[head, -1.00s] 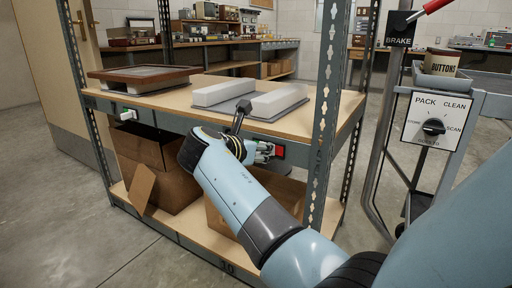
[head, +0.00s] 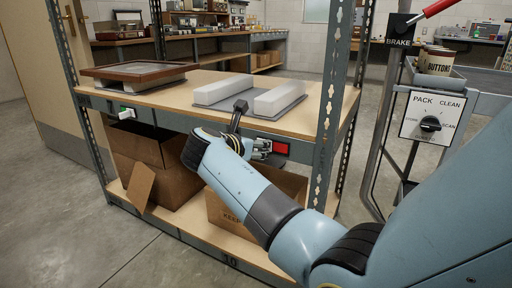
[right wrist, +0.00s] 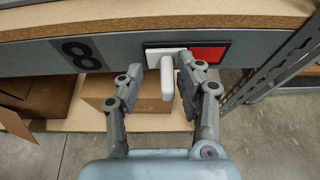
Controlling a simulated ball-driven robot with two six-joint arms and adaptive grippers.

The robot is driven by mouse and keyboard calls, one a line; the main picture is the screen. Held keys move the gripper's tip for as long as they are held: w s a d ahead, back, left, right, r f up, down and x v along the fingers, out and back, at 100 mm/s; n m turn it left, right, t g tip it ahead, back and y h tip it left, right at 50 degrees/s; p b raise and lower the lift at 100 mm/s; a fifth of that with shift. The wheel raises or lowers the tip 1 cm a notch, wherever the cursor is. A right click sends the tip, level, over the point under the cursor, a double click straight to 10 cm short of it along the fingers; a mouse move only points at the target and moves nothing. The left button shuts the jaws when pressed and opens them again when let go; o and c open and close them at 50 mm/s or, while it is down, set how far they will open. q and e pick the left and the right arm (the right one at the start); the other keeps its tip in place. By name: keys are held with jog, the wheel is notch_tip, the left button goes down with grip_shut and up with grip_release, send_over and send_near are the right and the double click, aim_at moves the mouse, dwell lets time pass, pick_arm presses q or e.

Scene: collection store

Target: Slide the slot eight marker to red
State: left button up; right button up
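The slot eight marker is a white upright knob (right wrist: 167,78) in front of a dark-framed strip on the shelf's front beam. The strip has a white part and, to its right, a red part (right wrist: 208,54). The marker stands at the white part, left of the red. A black number 8 (right wrist: 80,54) is on the beam to the left. My right gripper (right wrist: 168,86) is open, with one finger on each side of the marker; contact cannot be told. In the head view my right gripper (head: 262,150) is just left of the red part (head: 281,148). My left gripper is not in view.
Another marker (head: 127,113) with green sits on the beam at left. The shelf board (head: 195,92) bears a framed panel (head: 138,71) and a grey tray with white blocks (head: 280,97). Cardboard boxes (head: 150,150) stand below. A shelf post (head: 327,110) rises right of the gripper.

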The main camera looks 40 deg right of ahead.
jog(key=shift+s, duration=0.1)
notch_tip(320, 180, up, 10)
dwell(0.5)
dwell(0.4)
